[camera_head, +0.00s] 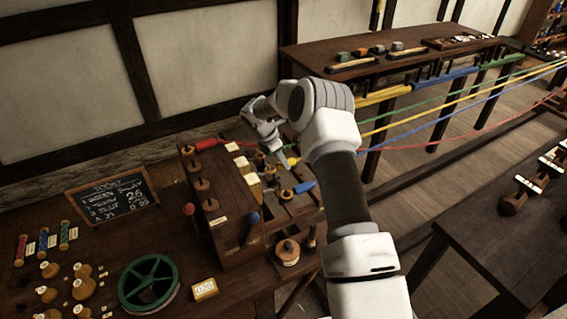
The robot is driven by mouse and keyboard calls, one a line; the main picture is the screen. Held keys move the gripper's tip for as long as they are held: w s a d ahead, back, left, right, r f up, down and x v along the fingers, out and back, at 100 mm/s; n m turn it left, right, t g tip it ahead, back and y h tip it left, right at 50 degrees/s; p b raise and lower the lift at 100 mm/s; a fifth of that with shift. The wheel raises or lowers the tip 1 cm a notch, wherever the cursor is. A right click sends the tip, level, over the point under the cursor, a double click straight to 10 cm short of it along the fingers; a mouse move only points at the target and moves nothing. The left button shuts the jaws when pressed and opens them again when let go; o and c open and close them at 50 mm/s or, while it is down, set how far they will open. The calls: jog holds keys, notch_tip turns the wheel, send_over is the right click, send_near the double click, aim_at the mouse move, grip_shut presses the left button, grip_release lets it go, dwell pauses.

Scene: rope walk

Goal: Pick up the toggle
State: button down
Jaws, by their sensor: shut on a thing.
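My gripper (279,153) reaches down over the wooden rope-making stand (231,196), near its back row of cords and pegs. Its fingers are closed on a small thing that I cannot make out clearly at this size. I cannot tell from this view whether that thing is the toggle, and I see no other piece that is surely the toggle. A yellow cord end (293,161) lies just right of the fingertips. My forearm and wrist hide part of the area to the right.
Wooden pegs, a red knob (189,209) and a blue knob (253,218) stand up from the stand. A green reel (149,283), spools and a chalkboard (111,195) occupy the bench at left. Red, green, yellow and blue cords stretch away right. A dark table (500,235) stands at right.

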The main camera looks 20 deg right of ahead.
aim_at(289, 160)
jog(key=shift+r, duration=0.4)
notch_tip(289, 160, up, 4)
jog(key=shift+d+f+b, duration=0.15)
jog(key=shift+f+b, duration=0.1)
jog(key=shift+b, duration=0.2)
jog(key=s+d+r+b, duration=0.1)
jog(key=s+d+r, duration=0.5)
jog(key=d, duration=0.3)
jog(key=shift+s+r, duration=0.35)
jog(key=shift+s, duration=0.3)
jog(key=shift+a, duration=0.1)
